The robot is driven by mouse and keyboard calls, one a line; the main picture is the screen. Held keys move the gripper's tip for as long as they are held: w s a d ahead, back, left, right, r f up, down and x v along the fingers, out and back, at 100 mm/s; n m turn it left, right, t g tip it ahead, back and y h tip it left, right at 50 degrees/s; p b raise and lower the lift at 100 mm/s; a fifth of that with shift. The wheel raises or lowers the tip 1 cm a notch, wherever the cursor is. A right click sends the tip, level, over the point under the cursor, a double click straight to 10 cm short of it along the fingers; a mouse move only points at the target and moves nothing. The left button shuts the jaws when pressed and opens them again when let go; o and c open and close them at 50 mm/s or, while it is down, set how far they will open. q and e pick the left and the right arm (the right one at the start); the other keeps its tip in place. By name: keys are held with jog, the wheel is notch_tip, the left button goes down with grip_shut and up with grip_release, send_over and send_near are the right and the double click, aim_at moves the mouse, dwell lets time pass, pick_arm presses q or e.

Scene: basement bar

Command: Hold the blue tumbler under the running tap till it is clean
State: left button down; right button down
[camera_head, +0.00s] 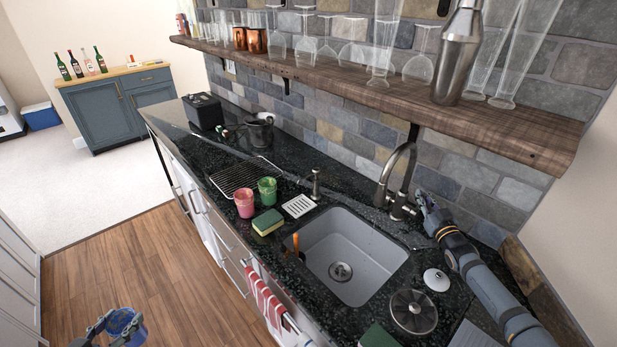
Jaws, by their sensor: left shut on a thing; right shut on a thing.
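The blue tumbler (123,321) is at the bottom left, above the wood floor and well away from the sink. My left gripper (110,325) is shut on it; the bottom frame edge cuts off part of both. The curved metal tap (409,165) stands behind the right side of the grey sink (325,235). My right gripper (422,204) is at the tap's side handle and is shut on it; the fingers hide most of the handle. I can make out no stream of water below the spout.
A pink cup (244,203), a green cup (267,191), a sponge (267,222) and a wire rack (246,176) are left of the sink. A round metal lid (413,312) lies right. A glass-laden shelf (400,95) overhangs the counter. A striped towel (265,298) hangs in front.

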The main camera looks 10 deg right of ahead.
jog(key=c, duration=1.4)
grip_release()
jog(key=shift+s+d, duration=0.1)
jog(key=shift+s, duration=0.05)
jog(key=shift+f, duration=0.1)
jog(key=s+a, duration=0.1)
jog(key=s, duration=1.1)
jog(key=shift+a+f, duration=0.15)
jog(key=shift+f, duration=0.3)
jog(key=shift+f, duration=0.1)
